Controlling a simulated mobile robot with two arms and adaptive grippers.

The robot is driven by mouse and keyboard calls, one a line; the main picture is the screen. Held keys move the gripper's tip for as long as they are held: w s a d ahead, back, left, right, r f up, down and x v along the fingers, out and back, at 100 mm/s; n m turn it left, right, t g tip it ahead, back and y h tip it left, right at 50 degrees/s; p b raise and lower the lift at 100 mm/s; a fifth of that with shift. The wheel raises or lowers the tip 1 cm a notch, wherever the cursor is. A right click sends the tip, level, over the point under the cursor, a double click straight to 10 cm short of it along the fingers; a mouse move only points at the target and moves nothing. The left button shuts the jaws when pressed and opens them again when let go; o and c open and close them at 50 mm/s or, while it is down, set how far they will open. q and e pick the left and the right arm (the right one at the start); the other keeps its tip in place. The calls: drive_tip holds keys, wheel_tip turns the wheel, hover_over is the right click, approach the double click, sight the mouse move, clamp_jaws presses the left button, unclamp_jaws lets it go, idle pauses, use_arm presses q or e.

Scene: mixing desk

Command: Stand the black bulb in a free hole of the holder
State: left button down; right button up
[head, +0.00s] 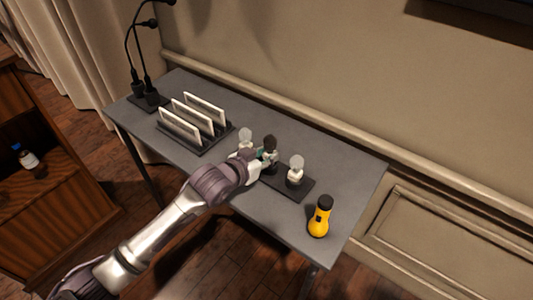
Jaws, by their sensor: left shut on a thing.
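The black bulb (270,142) shows its dark round top near the middle of the head view. My left gripper (264,157) is shut on it, and the bulb is upright over the middle of the dark holder (273,183). The gripper hides the bulb's lower part, so I cannot tell whether its base is in a hole. One clear bulb (296,163) stands toward the right end of the holder. Another clear bulb (245,135) stands toward the left end, partly hidden by my gripper. My right gripper is not in view.
The grey desk (345,168) has a black rack with several white panels (192,122) at left. A black two-stemmed stand (148,98) is at the back left. The desk behind the holder is clear.

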use_arm(q)
drive_tip(key=shift+f, duration=0.2)
idle(0.5)
drive_tip(key=shift+f, duration=0.35)
drive_tip(key=shift+f, duration=0.35)
drive_tip(key=c, duration=0.8)
unclamp_jaws()
drive_tip(key=v, duration=1.2)
drive_tip(key=shift+r, duration=0.1)
